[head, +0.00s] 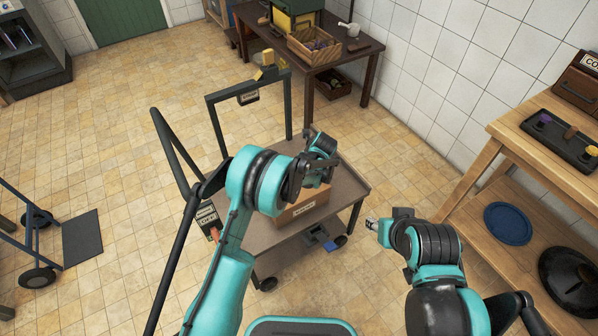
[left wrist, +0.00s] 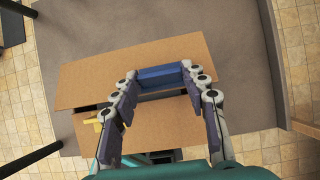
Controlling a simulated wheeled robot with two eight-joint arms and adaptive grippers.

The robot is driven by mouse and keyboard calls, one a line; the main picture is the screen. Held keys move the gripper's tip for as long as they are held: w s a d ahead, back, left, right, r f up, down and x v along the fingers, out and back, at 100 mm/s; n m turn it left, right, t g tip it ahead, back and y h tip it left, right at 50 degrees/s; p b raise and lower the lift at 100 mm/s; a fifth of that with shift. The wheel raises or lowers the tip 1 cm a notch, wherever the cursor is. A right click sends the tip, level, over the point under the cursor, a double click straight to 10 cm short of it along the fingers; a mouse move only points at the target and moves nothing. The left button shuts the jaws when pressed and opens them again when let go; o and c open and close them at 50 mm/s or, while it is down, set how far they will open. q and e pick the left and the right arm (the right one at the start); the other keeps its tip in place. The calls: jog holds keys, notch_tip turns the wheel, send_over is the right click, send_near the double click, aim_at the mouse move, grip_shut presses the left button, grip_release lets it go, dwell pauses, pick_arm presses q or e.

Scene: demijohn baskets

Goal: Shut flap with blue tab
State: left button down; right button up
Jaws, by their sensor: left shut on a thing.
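The cardboard box (head: 303,212) sits on the cart top, partly hidden by my left arm in the head view. In the left wrist view a brown flap (left wrist: 95,78) lies across the upper part, with the blue tab (left wrist: 160,76) near its lower edge. A second brown panel (left wrist: 165,122) lies below it, with a yellow tab (left wrist: 97,121) at its left. A dark gap shows between the two. My left gripper (left wrist: 158,78) is shut on the blue tab. My right gripper (head: 372,224) is right of the cart, apart from the box; its jaw opening is too small to judge.
The grey cart (head: 345,190) has a dark upright handle frame (head: 212,125). A small grey device with a blue part (head: 329,246) is at the cart's near edge. A wooden bench (head: 490,165) stands right, a dark table (head: 350,62) behind.

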pick_arm(q)
jog(key=shift+s+d+f+t+y, duration=0.15)
jog(key=shift+s+f+t+y, duration=0.1)
jog(key=shift+f+t, duration=0.15)
jog(key=shift+s+d+f+t+y, duration=0.15)
jog(key=shift+f+t+y, duration=0.1)
jog(key=shift+t, duration=0.15)
jog(key=shift+s+d+f+t+y+b, duration=0.15)
jog(key=shift+f+t+y, duration=0.25)
jog(key=shift+f+t, duration=0.15)
jog(key=shift+s+d+f+t+y+b, duration=0.1)
jog(key=shift+s+f+t+y+b, duration=0.05)
jog(key=shift+f+t+y, duration=0.35)
jog(key=shift+r, duration=0.1)
jog(key=c, duration=0.8)
grip_release()
jog(key=v, duration=1.2)
jog(key=shift+s+a, duration=0.1)
jog(key=shift+s, duration=0.05)
